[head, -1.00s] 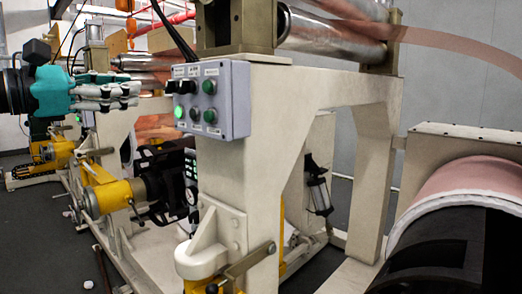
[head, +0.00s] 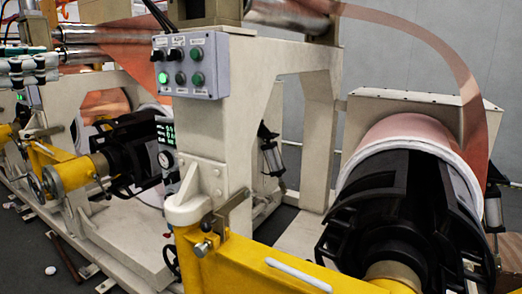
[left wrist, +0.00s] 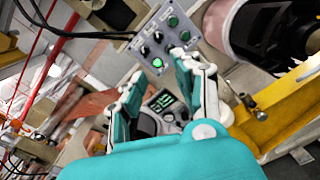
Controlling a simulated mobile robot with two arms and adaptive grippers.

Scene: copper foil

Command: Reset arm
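My left gripper (head: 30,68) shows at the left edge of the head view, cut off by the frame. It is white and teal. In the left wrist view the left gripper (left wrist: 155,95) has its two fingers spread apart with nothing between them. It is in the air, to the left of the grey control box (head: 190,66) in the head view. The control box also shows in the left wrist view (left wrist: 160,38), beyond the fingertips, with one button lit green. My right gripper is in neither view.
A copper foil roll (head: 408,135) on a black core (head: 400,215) stands at the right. A yellow arm (head: 250,268) crosses the bottom. The cream machine frame (head: 225,130) stands in the middle. Dark floor (head: 50,250) shows at the lower left.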

